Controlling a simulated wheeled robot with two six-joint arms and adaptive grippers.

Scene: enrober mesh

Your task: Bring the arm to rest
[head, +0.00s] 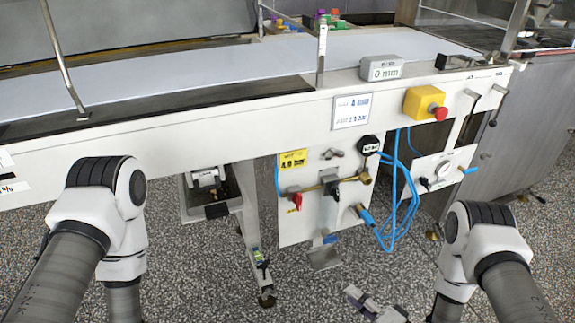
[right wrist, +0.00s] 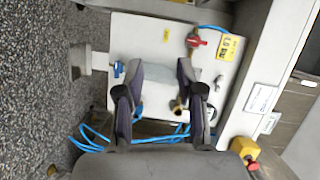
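My right gripper (head: 362,300) shows at the bottom of the head view, low over the speckled floor, in front of the machine. In the right wrist view its two fingers (right wrist: 162,72) stand apart with nothing held between them. My right arm bends down at the lower right of the head view. My left arm comes in at the lower left and points down; its gripper is below the picture edge and hidden.
A white conveyor machine (head: 225,125) spans the view. Under it hang a valve panel (head: 300,225) and loose blue hoses (head: 405,200). A yellow box with a red button (head: 424,103) sits on its front. The speckled floor (head: 200,275) between my arms looks mostly clear.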

